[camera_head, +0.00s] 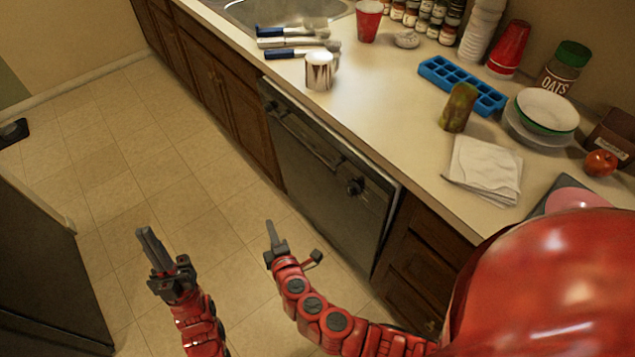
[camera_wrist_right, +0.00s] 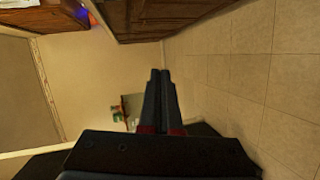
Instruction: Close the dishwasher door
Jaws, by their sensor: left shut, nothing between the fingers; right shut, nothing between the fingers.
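The dishwasher door (camera_head: 325,185) is a dark grey panel with a handle bar and a round knob, set below the counter in the head view. It stands upright and looks about in line with the cabinet fronts; I cannot tell whether a small gap is left. My right gripper (camera_head: 271,234) is shut and empty, over the floor in front of the door and apart from it. It also shows shut in the right wrist view (camera_wrist_right: 160,75). My left gripper (camera_head: 146,238) is shut and empty, farther left over the floor.
Wooden cabinets flank the door. The tiled floor (camera_head: 110,130) is clear; a dark appliance (camera_head: 40,270) stands at left.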

